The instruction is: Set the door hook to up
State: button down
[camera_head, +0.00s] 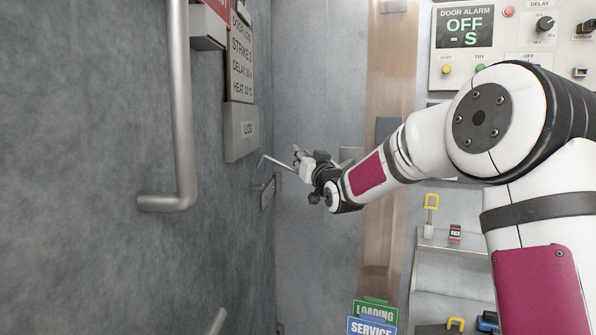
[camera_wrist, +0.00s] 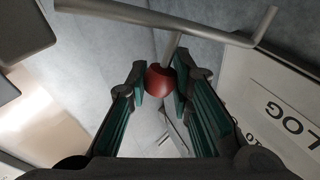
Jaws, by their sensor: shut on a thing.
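The door hook shows in the wrist view as a grey metal bar (camera_wrist: 150,20) with a bent end at the upper right. A short stem joins it to a red ball knob (camera_wrist: 160,79). My gripper (camera_wrist: 160,82) has its green-padded fingers on both sides of this knob and is shut on it. In the head view my gripper (camera_head: 301,158) is beside the grey wall, and the thin hook bar (camera_head: 278,163) slants up and left from it. The knob cannot be made out there. The hook's mounting is not clear.
A small metal bracket (camera_head: 268,191) is on the wall below the hook. A control panel (camera_head: 510,45) and shelves (camera_head: 455,243) are at the right.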

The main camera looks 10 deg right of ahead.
jog(key=m, duration=0.1)
jog(key=d+m+t+b, duration=0.1)
jog(key=d+m+h+b, duration=0.1)
jog(key=shift+s+r+m, duration=0.25)
jog(key=shift+m, duration=0.05)
jog(key=d+m+h+b, duration=0.1)
jog(key=d+m+t+h+b, duration=0.1)
jog(key=m+b, duration=0.1)
jog(key=shift+s+r+m, duration=0.15)
jog(key=shift+s+m, duration=0.15)
jog(key=d+m+h+b, duration=0.1)
jog(key=m+b, duration=0.1)
jog(key=s+d+m+h+b, duration=0.1)
jog(key=m+h+b, duration=0.1)
jog(key=m, duration=0.1)
jog(key=d+m+h+b, duration=0.1)
jog(key=m+b, duration=0.1)
jog(key=m, duration=0.1)
jog(key=shift+s+d+f+t+h+b, duration=0.15)
jog(key=shift+d+f+t+h+b, duration=0.15)
jog(key=shift+d+t+b, duration=0.1)
jog(key=c, duration=1.4)
grip_release()
jog(key=shift+d, duration=0.1)
